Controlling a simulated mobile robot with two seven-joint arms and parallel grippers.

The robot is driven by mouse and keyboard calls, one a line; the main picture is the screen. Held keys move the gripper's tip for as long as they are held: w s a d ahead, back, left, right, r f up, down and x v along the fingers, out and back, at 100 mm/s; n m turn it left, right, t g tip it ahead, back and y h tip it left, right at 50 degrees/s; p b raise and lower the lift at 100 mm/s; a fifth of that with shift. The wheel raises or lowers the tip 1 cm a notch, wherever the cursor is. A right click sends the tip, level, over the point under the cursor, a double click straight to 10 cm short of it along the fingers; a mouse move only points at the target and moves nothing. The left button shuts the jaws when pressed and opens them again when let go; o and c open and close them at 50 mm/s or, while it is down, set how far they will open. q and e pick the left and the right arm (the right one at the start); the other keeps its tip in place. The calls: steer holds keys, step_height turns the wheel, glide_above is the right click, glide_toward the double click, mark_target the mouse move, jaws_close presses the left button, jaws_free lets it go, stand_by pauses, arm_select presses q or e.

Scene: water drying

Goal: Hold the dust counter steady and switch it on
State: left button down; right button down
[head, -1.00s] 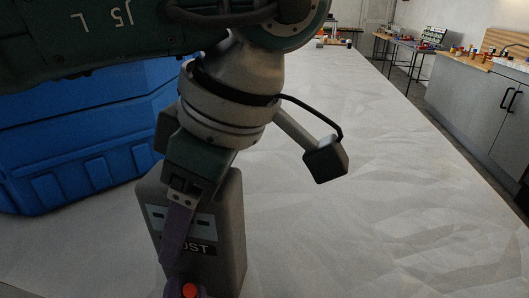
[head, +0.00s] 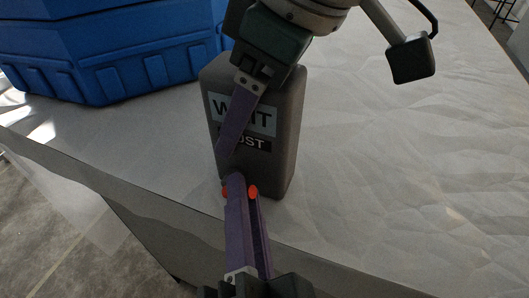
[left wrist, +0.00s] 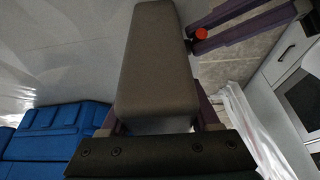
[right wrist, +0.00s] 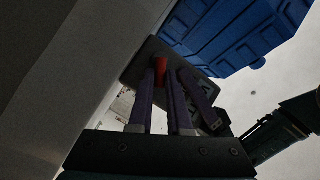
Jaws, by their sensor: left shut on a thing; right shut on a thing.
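The dust counter (head: 285,125) is a grey upright box on the table, labelled DUST. Its display (head: 265,118) reads as WAIT, with a letter partly covered by a purple finger. My left gripper (head: 238,125) comes from above and is shut on the counter's body; the left wrist view shows the grey body (left wrist: 158,65) between its fingers. My right gripper (head: 241,186) reaches up from the bottom and is shut on the red knob (head: 253,191) low on the counter's front. The knob is partly hidden by the fingers; it also shows in the right wrist view (right wrist: 161,68).
A large blue container (head: 110,60) stands on the table (head: 380,170) behind and left of the counter. The table's front edge runs close below the counter. The table to the right is clear.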

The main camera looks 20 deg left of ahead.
steer(key=shift+d, duration=0.1)
steer(key=c, duration=0.8)
jaws_free()
steer(key=shift+c, duration=0.2)
steer(key=v, duration=1.2)
arm_select(q)
steer(key=shift+c, duration=0.2)
jaws_free()
steer(key=shift+r, duration=0.1)
